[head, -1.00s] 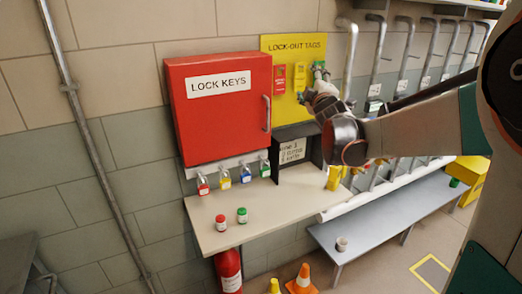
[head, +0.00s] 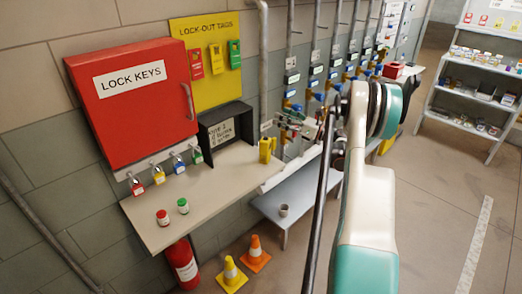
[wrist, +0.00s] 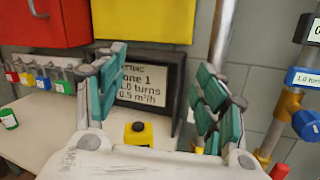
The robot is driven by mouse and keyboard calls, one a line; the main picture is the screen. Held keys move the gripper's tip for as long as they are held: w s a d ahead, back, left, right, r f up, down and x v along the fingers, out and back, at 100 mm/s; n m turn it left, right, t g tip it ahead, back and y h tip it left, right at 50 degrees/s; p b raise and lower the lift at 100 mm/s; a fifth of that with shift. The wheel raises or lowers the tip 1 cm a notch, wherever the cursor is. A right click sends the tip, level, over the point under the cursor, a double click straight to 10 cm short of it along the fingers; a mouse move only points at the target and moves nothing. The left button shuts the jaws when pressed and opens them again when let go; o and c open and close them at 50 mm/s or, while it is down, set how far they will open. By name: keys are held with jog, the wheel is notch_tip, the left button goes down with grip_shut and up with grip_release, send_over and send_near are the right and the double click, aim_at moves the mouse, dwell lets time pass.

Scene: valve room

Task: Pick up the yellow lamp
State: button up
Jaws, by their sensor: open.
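The yellow lamp (head: 266,148) stands at the right end of the beige shelf in the head view, beside the dark display box. In the wrist view the yellow lamp (wrist: 138,136), with a black top, shows low between my fingers, partly hidden by the gripper's pale body. My gripper (wrist: 158,75) is open with its teal finger pads spread and nothing between them touching the lamp as far as I can see. In the head view my gripper (head: 298,124) is right of the lamp, with my arm covering part of the scene.
The red lock-keys cabinet (head: 135,85) hangs above the shelf (head: 205,200), which holds red and green bottles. The display box (wrist: 148,80) is behind the lamp. Pipes with blue-handled valves (wrist: 305,122) stand at the right. Cones (head: 232,275) are on the floor.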

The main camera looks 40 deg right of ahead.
jog(key=s+d+f+n+g+y, duration=0.2)
jog(key=s+f+n, duration=0.2)
jog(key=s+f, duration=0.45)
jog(key=b, duration=0.1)
send_near(266, 137)
jog(key=x, duration=0.4)
jog(key=shift+w+a+f, duration=0.1)
jog(key=shift+w+a, duration=0.05)
jog(key=shift+w, duration=0.2)
jog(key=x, duration=0.1)
jog(key=b+x, duration=0.1)
jog(key=x, duration=0.1)
jog(key=b+x, duration=0.1)
jog(key=shift+a+f, duration=0.35)
jog(key=shift+a, duration=0.1)
jog(key=shift+w+a+r, duration=0.1)
jog(key=shift+w+a, duration=0.05)
jog(key=shift+w, duration=0.3)
grip_shut()
